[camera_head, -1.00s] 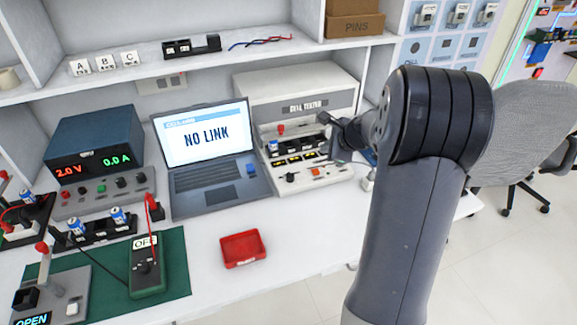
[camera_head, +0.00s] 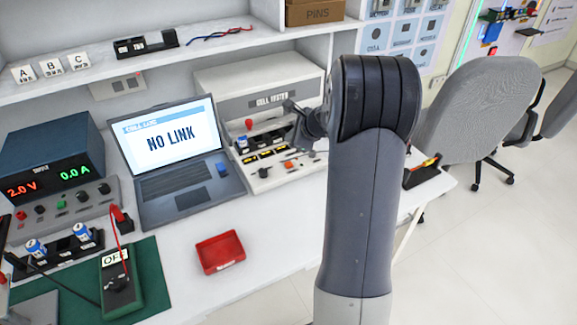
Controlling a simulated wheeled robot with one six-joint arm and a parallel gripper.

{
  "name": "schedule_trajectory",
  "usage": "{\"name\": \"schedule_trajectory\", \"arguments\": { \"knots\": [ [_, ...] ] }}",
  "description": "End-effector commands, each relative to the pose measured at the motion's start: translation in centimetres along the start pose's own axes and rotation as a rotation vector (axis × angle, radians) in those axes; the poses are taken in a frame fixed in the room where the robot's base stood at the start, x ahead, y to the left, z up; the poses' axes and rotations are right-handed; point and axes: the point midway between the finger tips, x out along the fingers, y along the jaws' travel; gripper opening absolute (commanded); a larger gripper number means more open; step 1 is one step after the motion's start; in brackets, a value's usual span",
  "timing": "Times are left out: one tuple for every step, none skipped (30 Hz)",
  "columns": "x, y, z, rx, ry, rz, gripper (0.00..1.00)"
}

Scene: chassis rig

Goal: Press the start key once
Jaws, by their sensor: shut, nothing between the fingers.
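The cell tester (camera_head: 262,92) is a white bench unit at the back of the bench, right of the laptop. Its low front panel carries an orange-red key (camera_head: 288,165), a black knob (camera_head: 263,172), a red-knobbed lever (camera_head: 249,124) and a row of small yellow displays. No start label is legible on the keys. My gripper (camera_head: 290,106) is small and dark in the picture, in front of the tester's right side and above its panel. It is shut and empty. My arm hides the area to the right of the panel. I see no contact with a key.
A red tray (camera_head: 220,252), a meter marked OFF (camera_head: 120,289) and a power supply (camera_head: 52,160) share the bench. A shelf (camera_head: 135,62) overhangs the back. Chairs (camera_head: 478,105) stand right; floor there is clear.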

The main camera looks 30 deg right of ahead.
Motion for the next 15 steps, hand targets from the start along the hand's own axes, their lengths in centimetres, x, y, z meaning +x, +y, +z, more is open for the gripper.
{"name": "schedule_trajectory", "arguments": {
  "knots": [
    [0.8, 0.6, -0.6, 0.000, 0.000, 0.001, 0.00],
    [1.1, 0.8, -0.8, 0.001, 0.000, 0.001, 0.00],
    [1.4, 1.1, -1.1, 0.001, 0.001, 0.001, 0.00],
    [1.7, 1.3, -1.3, 0.001, 0.001, 0.001, 0.00],
    [2.0, 1.5, -1.5, 0.001, 0.001, 0.001, 0.00],
    [2.4, 1.8, -1.8, 0.001, 0.001, 0.001, 0.00],
    [2.8, 2.0, -2.0, 0.001, 0.001, 0.001, 0.00],
    [3.0, 2.2, -2.2, 0.001, 0.001, 0.001, 0.00],
    [3.5, 2.5, -2.5, 0.001, 0.001, 0.000, 0.00],
    [3.7, 2.7, -2.7, 0.000, 0.001, 0.000, 0.00],
    [4.0, 2.9, -2.9, 0.000, 0.001, 0.000, 0.00],
    [4.3, 3.1, -3.1, 0.000, 0.000, 0.000, 0.00],
    [4.5, 3.3, -3.3, 0.000, 0.000, 0.000, 0.00],
    [4.7, 3.4, -3.4, 0.000, 0.000, 0.000, 0.00],
    [4.9, 3.6, -3.6, 0.000, 0.000, -0.001, 0.00]
  ]
}}
